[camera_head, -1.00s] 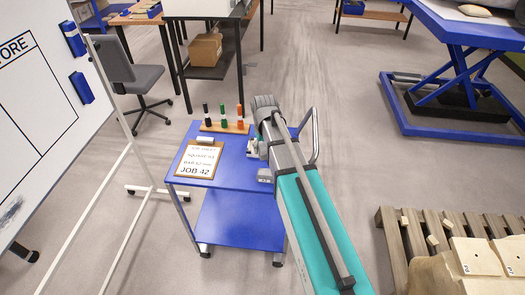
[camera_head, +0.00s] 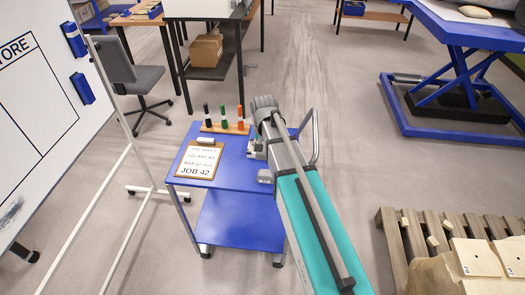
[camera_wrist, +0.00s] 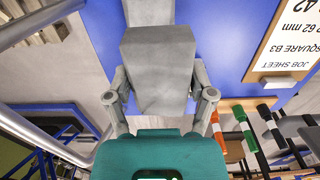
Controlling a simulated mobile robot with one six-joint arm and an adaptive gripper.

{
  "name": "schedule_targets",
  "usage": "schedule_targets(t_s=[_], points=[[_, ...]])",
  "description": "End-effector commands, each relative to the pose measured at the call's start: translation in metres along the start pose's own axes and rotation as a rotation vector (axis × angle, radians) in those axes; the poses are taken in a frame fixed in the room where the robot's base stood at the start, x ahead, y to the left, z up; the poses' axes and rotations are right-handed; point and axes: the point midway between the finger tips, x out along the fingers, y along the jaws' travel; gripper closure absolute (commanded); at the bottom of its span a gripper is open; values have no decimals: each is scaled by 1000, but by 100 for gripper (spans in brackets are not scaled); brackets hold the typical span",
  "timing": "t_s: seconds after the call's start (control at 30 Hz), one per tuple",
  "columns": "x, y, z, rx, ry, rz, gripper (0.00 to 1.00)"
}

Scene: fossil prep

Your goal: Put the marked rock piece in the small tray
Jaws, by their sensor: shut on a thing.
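In the wrist view a plain grey angular block (camera_wrist: 158,62) sits between the two fingers of my gripper (camera_wrist: 160,85), which is shut on it. No mark shows on its visible faces, so I cannot tell whether it is the marked rock piece. A second grey shape (camera_wrist: 150,12) lies just beyond it, over the blue trolley top. In the head view my gripper (camera_head: 257,149) is low over the right side of the blue trolley (camera_head: 228,162), largely hidden by my arm. A small grey thing (camera_head: 265,176) shows beside the arm. I cannot make out the small tray.
A job sheet clipboard (camera_head: 202,160) lies on the trolley's left side. A rack with black, green and orange markers (camera_head: 223,127) stands at its back. The trolley handle (camera_head: 314,135) rises at the right. A pallet with pale blocks (camera_head: 440,235) stands at right. Floor between is clear.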

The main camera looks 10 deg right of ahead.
Motion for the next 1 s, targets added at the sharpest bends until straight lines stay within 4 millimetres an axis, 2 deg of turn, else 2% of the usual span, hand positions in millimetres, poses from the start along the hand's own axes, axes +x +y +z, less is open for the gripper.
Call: schedule_targets(t_s=[0.17, 0.63, 1.0], points=[[9, -3, -16, 0, 0, 0, 90], [45, -17, -94, 0, 0, 0, 90], [80, -20, -119, 1, 0, 0, 90]])
